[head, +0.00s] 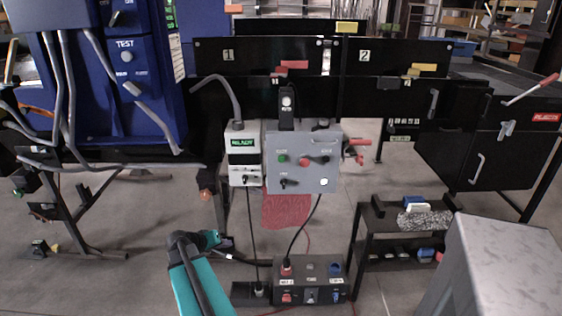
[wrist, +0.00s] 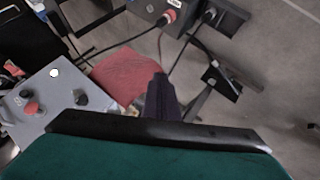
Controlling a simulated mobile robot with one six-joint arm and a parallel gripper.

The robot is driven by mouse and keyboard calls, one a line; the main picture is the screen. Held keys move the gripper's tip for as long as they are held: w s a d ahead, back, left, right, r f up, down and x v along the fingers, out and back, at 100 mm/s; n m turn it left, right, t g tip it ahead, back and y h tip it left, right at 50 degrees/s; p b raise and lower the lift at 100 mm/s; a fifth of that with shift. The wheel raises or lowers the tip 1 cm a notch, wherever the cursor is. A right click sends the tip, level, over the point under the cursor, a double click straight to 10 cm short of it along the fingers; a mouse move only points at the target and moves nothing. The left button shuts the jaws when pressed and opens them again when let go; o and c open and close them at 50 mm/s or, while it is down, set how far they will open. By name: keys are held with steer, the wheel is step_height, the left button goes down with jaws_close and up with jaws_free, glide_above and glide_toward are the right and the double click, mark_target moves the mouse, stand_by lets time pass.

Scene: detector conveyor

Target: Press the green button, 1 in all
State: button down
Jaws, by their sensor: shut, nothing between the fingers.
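The green button (head: 283,159) is on the upper left of a grey control box (head: 330,143), left of a red button (head: 303,162). My gripper (head: 229,241) is below and left of the box in the head view, apart from it. In the wrist view its fingers (wrist: 161,82) are shut and empty. The grey box (wrist: 50,95) is at the left there, with the red button (wrist: 31,107) and a black knob (wrist: 80,97) showing. I cannot make out the green button in the wrist view.
A white-and-black unit (head: 244,140) is beside the box on its left. A red cloth (head: 287,210) hangs below. A black floor box (head: 311,270) with plugs and cables stands lower down. A grey block (head: 505,260) is at right, near a low black shelf (head: 375,215).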

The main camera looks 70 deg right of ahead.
steer(key=s+d+r+m+g+h, duration=0.1)
steer(key=s+d+r+m+h, duration=0.1)
steer(key=s+d+r, duration=0.5)
steer(key=s+d+r+m+g+h, duration=0.2)
steer(key=s+d+r, duration=0.5)
steer(key=d+r, duration=0.5)
step_height(320, 180, up, 3)
steer(key=shift+s+f+m, duration=0.1)
steer(key=shift+s+m, duration=0.15)
steer(key=shift+m, duration=0.45)
steer(key=shift+w+d, duration=0.1)
steer(key=shift+d, duration=0.15)
steer(key=p, duration=0.1)
glide_toward(281, 160)
steer(key=shift+s+d+f, duration=0.7)
steer(key=shift+s+d, duration=0.3)
steer(key=shift+s+d+f, duration=0.7)
steer(key=shift+s+d, duration=0.3)
steer(key=shift+d+b, duration=0.3)
steer(key=shift+b, duration=0.15)
